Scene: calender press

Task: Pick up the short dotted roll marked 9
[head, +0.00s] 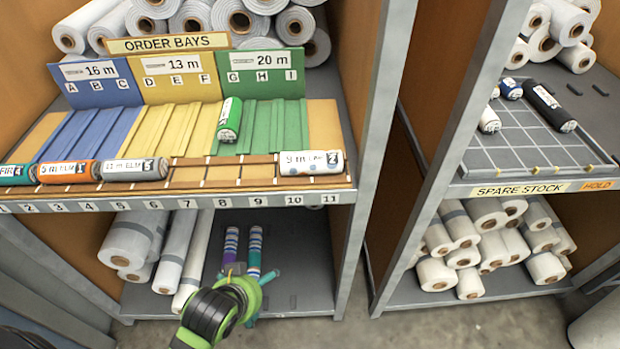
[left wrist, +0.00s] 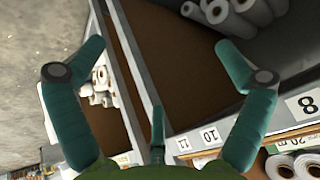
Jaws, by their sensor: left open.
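My right gripper is out of view.
Orange (head: 68,171) and grey (head: 134,169) rolls lie on the ledge's left. Grey uprights (head: 385,110) separate this rack from the spare-stock tray (head: 530,150). Long white rolls (head: 175,250) fill the lower left.

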